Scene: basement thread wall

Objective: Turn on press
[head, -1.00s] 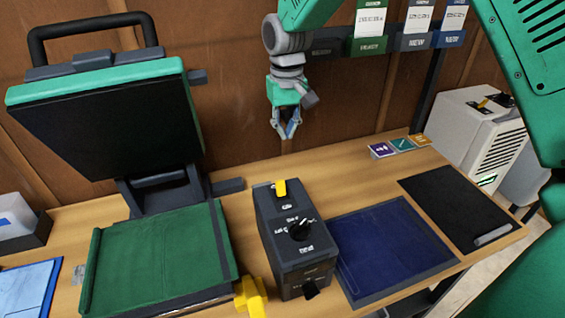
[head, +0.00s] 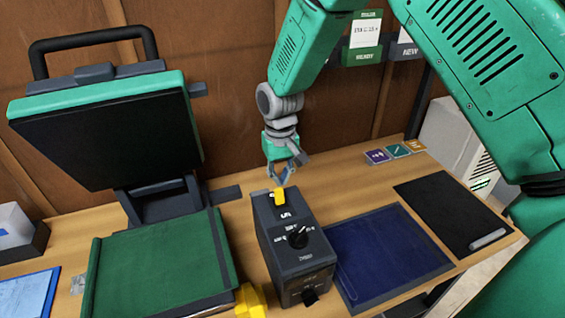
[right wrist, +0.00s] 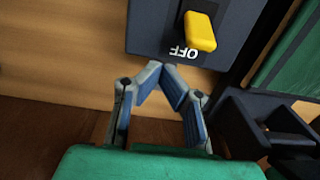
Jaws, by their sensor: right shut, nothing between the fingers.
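The heat press (head: 105,130) stands open at the left, with its black upper plate raised and a green cloth (head: 155,262) on its lower bed. A dark control box (head: 290,262) stands on the bench to its right. It has a yellow toggle switch (head: 280,195) at its far end and a black knob (head: 298,237). In the right wrist view, the yellow switch (right wrist: 199,32) sits above the word OFF, which reads upside down. My right gripper (head: 284,182) is shut and empty, close behind the switch; its fingertips (right wrist: 160,70) are apart from the switch. My left gripper is not in view.
A dark blue mat (head: 385,255) and a black mat (head: 455,212) lie right of the box. Small coloured tiles (head: 398,151) lie near the back edge. A white machine (head: 455,140) stands at the right, partly behind my arm. A yellow part (head: 249,301) is by the press's front.

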